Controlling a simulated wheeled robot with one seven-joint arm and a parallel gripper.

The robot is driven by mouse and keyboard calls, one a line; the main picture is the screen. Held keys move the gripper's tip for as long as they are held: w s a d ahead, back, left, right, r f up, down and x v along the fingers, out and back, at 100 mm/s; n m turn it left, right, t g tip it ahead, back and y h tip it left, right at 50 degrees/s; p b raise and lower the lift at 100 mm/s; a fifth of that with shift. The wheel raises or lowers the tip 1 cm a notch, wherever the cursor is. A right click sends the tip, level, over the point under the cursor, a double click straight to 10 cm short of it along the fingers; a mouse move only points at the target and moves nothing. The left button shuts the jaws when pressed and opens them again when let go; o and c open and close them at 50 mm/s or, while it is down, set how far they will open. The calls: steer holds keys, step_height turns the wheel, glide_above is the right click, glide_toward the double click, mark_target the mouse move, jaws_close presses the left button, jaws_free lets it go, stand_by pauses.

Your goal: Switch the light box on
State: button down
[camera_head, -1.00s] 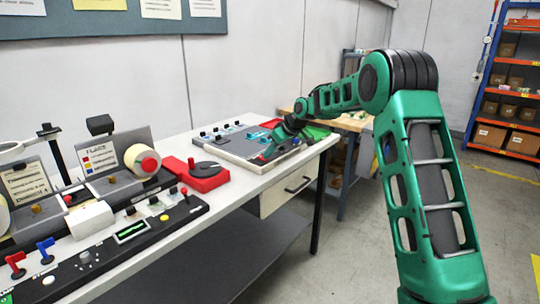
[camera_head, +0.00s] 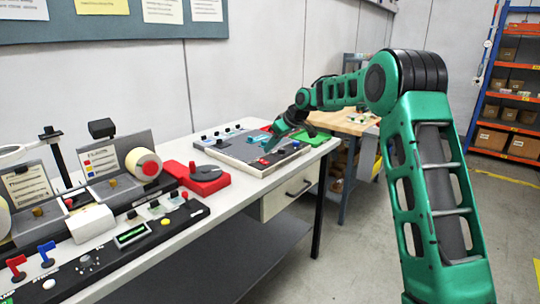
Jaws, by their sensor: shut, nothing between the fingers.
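A low, flat box with a grey top and pale sides (camera_head: 232,163) lies at the right end of the bench. It appears to be the light box, but its label cannot be read. Several small controls sit on its top, some dark and some blue. My green arm reaches over it from the right. Contact with the surface cannot be told. The gripper hides part of the controls. Whether the light is on cannot be seen.
A red device with a dark disc (camera_head: 203,178) stands left of the box. A label roll (camera_head: 143,165) and a black control strip (camera_head: 135,235) with switches fill the bench's left part. A drawer (camera_head: 290,192) hangs under the bench.

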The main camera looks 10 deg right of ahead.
steer(key=s+d+f+v, duration=0.1)
steer(key=v, duration=0.9)
steer(key=shift+s+d+r, duration=0.15)
steer(key=shift+s, duration=0.1)
steer(key=s+d+f+m+g+h, duration=0.15)
steer(key=s+d+m, duration=0.3)
steer(key=s, duration=0.95)
steer(key=s+d+f+m+g+h, duration=0.1)
steer(key=s+d+f+m+h, duration=0.15)
steer(key=s+d, duration=0.7)
steer(key=s+a+f+m+g, duration=0.1)
steer(key=s+f+m+g, duration=0.1)
steer(key=s, duration=1.4)
steer(key=s+a+f+m+g, duration=0.1)
steer(key=s+f+m, duration=0.3)
steer(key=s, duration=1.2)
step_height(320, 180, down, 2)
steer(key=shift+s+f+m+g, duration=0.1)
steer(key=shift+s+m+g, duration=0.2)
steer(key=shift+g, duration=0.15)
